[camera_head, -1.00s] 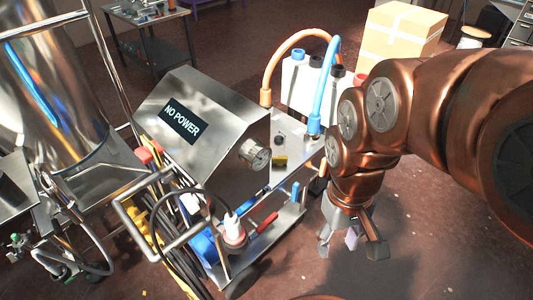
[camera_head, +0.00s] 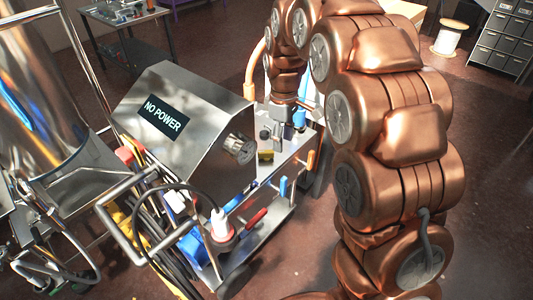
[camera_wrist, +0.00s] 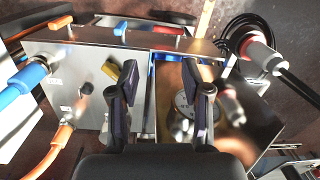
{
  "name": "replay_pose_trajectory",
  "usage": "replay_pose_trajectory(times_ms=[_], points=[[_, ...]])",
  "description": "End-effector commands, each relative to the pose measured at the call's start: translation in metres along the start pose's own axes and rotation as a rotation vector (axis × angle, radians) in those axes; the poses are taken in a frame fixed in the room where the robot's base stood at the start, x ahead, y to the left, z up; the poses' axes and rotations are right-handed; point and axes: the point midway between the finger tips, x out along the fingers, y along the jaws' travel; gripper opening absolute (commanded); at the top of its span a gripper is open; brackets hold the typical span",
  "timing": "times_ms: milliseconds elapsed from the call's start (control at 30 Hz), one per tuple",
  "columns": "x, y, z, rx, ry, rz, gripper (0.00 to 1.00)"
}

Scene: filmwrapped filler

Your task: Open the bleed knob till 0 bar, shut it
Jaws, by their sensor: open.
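A steel top plate (camera_head: 290,150) carries a small black knob (camera_head: 265,133) and a yellow handle (camera_head: 266,156). In the wrist view, the black knob (camera_wrist: 85,88) and yellow handle (camera_wrist: 112,70) lie left of my fingers. I cannot tell which fitting is the bleed knob. A round dial (camera_head: 239,149) sits on the steel cabinet; its reading is not legible. My gripper (camera_wrist: 159,70) is open and empty above the plate's cabinet side, apart from the knob. In the head view its fingers are partly hidden.
The cabinet's display reads "NO POWER" (camera_head: 164,113). Blue (camera_wrist: 20,85) and orange (camera_wrist: 50,150) hoses join the plate at left in the wrist view. Orange (camera_head: 311,159), blue (camera_head: 283,187) and red (camera_head: 256,218) handles line the near side. A white plug (camera_head: 220,222) with black cable stands in front.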

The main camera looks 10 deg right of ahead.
Motion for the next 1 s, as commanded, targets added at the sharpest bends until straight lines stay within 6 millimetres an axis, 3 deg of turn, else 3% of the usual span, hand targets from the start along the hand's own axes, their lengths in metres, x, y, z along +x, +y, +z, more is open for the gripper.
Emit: replay_pose_trajectory(times_ms=[100,267,600,800,1000], points=[[0.018,0.025,-0.024,-0.080,0.004,0.005,0.48],[0.039,0.054,-0.052,-0.189,0.013,0.016,0.48],[0.100,0.114,-0.109,-0.432,0.025,0.038,0.48],[0.130,0.136,-0.132,-0.545,0.030,0.051,0.48],[0.143,0.146,-0.142,-0.598,0.034,0.059,0.48]])
